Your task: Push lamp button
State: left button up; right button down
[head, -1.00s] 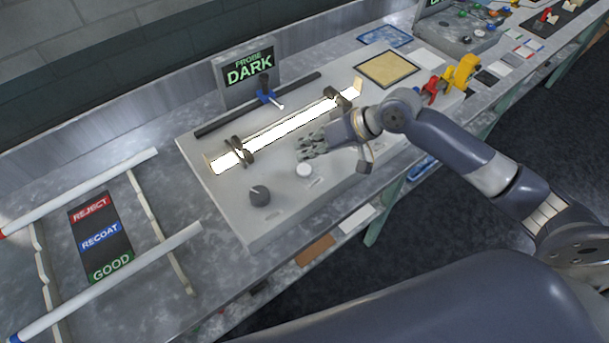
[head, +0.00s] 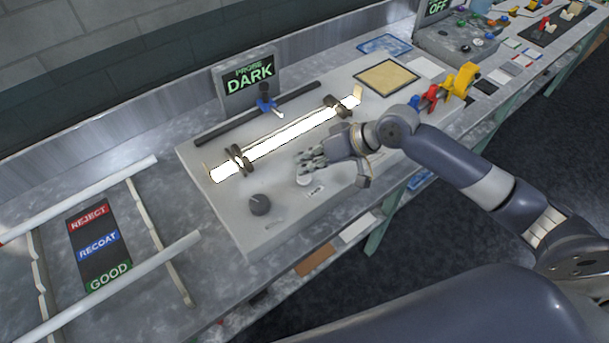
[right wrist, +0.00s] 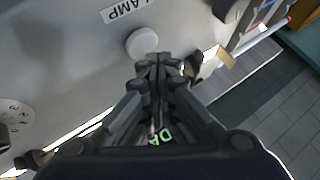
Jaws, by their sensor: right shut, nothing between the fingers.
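The lamp button is a round white knob (head: 303,181) on the front of the grey bench unit (head: 225,196). In the right wrist view the button (right wrist: 141,43) sits just beyond my fingertips, beside a LAMP label (right wrist: 125,11). My right gripper (head: 303,164) is shut and empty, its fingers at the button's back edge in the head view. The fingertips (right wrist: 157,62) overlap the button's edge in the wrist view; I cannot tell whether they touch it. A long tube (head: 285,136) glows bright white behind the gripper. My left gripper is not in view.
A dark dial (head: 259,204) stands left of the button. A screen (head: 249,78) reading PROBE DARK stands behind. A blue-handled probe (head: 266,105) is near the tube. Red and yellow clamps (head: 455,85) are at right. A rack with white rails (head: 100,285) is at left.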

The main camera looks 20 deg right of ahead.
jog(key=shift+f, duration=0.1)
dwell(0.6)
jog(key=shift+f, duration=0.65)
dwell(0.3)
jog(key=shift+r, duration=0.1)
jog(key=shift+r+p, duration=0.65)
jog(key=shift+p, duration=0.3)
jog(key=shift+r, duration=0.1)
notch_tip(320, 180, up, 6)
jog(key=p, duration=0.6)
jog(key=shift+p, duration=0.4)
